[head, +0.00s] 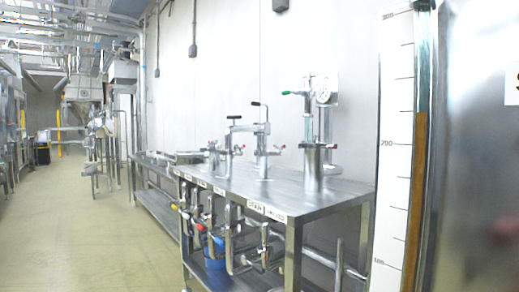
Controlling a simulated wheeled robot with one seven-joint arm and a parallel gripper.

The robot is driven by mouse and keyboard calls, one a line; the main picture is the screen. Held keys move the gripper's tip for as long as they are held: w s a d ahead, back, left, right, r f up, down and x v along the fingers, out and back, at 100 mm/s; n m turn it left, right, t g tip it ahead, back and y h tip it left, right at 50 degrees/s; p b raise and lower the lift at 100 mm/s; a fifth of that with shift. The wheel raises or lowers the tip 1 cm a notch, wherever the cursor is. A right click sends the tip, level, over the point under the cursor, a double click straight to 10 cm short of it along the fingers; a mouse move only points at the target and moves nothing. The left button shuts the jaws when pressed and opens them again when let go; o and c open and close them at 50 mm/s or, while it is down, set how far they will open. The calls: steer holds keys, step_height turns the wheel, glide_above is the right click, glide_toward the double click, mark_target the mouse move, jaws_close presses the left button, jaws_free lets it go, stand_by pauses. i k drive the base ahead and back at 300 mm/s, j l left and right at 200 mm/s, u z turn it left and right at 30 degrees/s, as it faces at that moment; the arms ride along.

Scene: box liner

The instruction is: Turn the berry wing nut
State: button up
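Small red or berry-coloured parts show on the metal fittings on top of the steel table (250,190). One red part (241,147) is at the middle-left fitting, and another red part (281,147) is by the fitting to its right. More small reddish parts flank the tall cylinder (312,168) at the right. They are too small for me to tell which is the berry wing nut or how it is turned. My gripper is not in view.
White labels (267,211) line the table's front edge. Pipes, valves with red handles and a blue container (215,250) fill the space below. A tall white scale (393,150) stands close at right. The floor (95,225) at left is clear.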

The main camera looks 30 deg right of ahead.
mark_target(239, 148)
steer(key=i+j+z, duration=0.75)
steer(key=k+l, duration=0.05)
